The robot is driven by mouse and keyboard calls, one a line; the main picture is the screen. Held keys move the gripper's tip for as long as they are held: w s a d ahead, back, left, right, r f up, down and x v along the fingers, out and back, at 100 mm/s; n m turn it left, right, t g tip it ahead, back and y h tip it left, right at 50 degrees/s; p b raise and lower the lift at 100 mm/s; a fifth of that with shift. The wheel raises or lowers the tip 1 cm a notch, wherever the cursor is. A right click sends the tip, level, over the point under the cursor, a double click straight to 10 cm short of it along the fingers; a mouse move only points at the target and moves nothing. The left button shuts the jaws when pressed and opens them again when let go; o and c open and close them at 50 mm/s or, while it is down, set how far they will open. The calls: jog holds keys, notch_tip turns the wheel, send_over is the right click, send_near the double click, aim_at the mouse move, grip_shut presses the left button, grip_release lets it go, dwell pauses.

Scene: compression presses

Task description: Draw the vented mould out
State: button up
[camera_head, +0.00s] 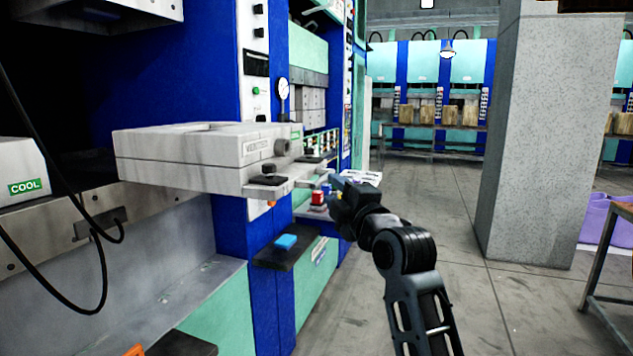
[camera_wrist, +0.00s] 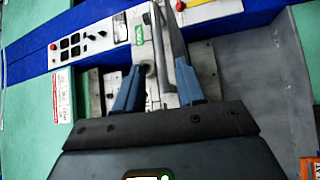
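The vented mould (camera_head: 190,148) is a thick pale-grey block with a "VENTED" label and a green tag on its front end. It lies level and juts out in front of the blue press frame. A grey handle bracket (camera_head: 297,181) with dark knobs sticks out of its front end. My gripper (camera_head: 326,186) is at the outer end of this bracket. In the wrist view, the two blue fingers of my gripper (camera_wrist: 158,72) stand apart. Grey parts of the mould's front (camera_wrist: 142,42) show between and beyond them. I cannot tell whether the fingers touch the handle.
Another pale mould tagged "COOL" (camera_head: 22,172) sits at the far left beside hanging black cables. A control shelf (camera_head: 285,250) with a blue button lies below the vented mould. A concrete pillar (camera_head: 545,130) stands to the right. The floor (camera_head: 350,300) around my arm is open.

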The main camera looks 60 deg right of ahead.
aim_at(322, 180)
jog(key=p+x, duration=0.1)
jog(key=x, duration=0.6)
jog(key=shift+f, duration=0.1)
grip_shut()
dwell(0.5)
